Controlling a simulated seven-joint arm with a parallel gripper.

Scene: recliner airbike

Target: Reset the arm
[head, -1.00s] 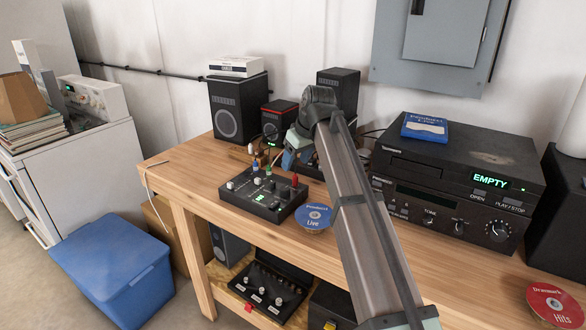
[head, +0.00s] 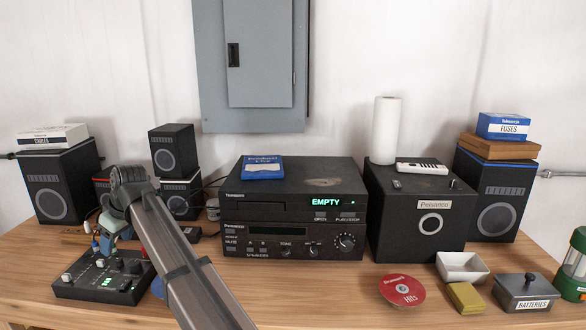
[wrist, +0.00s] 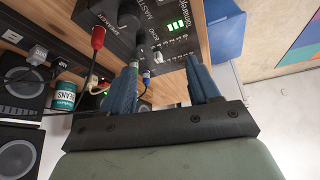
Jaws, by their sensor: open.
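My arm reaches up from the bottom of the head view and bends at an elbow joint. My gripper (wrist: 162,72) shows in the wrist view with its two blue fingers apart, open, with nothing held between them. It hangs over the back edge of the black mixer (head: 103,280), which lies on the wooden bench. The mixer also shows in the wrist view (wrist: 175,45), with a red plug (wrist: 98,38) and blue and white plugs close to the left finger. I cannot tell whether a finger touches a cable. In the head view my arm partly hides the gripper.
The black player (head: 290,215) reads EMPTY and carries a blue case (head: 262,167). Speakers stand along the wall, with a Pelsanco box (head: 415,215) at right. A red disc (head: 402,290), a white tray (head: 462,266) and a batteries box (head: 525,292) lie at the front right.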

